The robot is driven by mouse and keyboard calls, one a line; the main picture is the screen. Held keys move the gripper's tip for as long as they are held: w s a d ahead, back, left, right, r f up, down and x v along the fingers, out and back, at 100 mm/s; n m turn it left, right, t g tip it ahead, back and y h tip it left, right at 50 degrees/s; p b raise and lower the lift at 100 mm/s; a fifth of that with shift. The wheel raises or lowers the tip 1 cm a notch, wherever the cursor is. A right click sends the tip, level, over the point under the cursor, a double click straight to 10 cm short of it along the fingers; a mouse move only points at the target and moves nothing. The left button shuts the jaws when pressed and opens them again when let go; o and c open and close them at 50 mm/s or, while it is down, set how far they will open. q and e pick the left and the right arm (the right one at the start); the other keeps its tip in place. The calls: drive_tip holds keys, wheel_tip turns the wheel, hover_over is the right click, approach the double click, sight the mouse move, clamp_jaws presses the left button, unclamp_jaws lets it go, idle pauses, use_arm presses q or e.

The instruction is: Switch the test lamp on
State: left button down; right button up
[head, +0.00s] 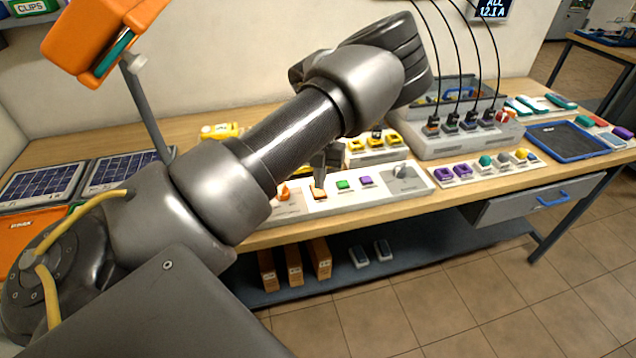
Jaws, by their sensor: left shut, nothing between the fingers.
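A pale switch panel (355,204) lies along the front of the bench. It carries an orange rocker-like switch (319,194), a green button (342,184), a purple button (366,180) and a grey knob (400,169). Another orange part (283,191) sits at its left end. My left gripper (320,182) points down over the panel, shut and empty, just above or at the orange switch; I cannot tell whether it touches. My left arm hides part of the panel. I cannot tell for certain which item is the test lamp. My right gripper is not in view.
An orange box-like head on a grey post (147,108) stands at upper left. Solar panels (120,172) lie at left. A grey unit (455,139) with black cables stands behind, beside a row of coloured knobs (485,167). A blue-rimmed tray (565,155) lies at right.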

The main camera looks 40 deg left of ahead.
sight(320, 192)
use_arm(q)
wheel_tip(320, 192, up, 5)
drive_tip(key=p, duration=0.3)
drive_tip(key=shift+r, duration=0.15)
idle(0.5)
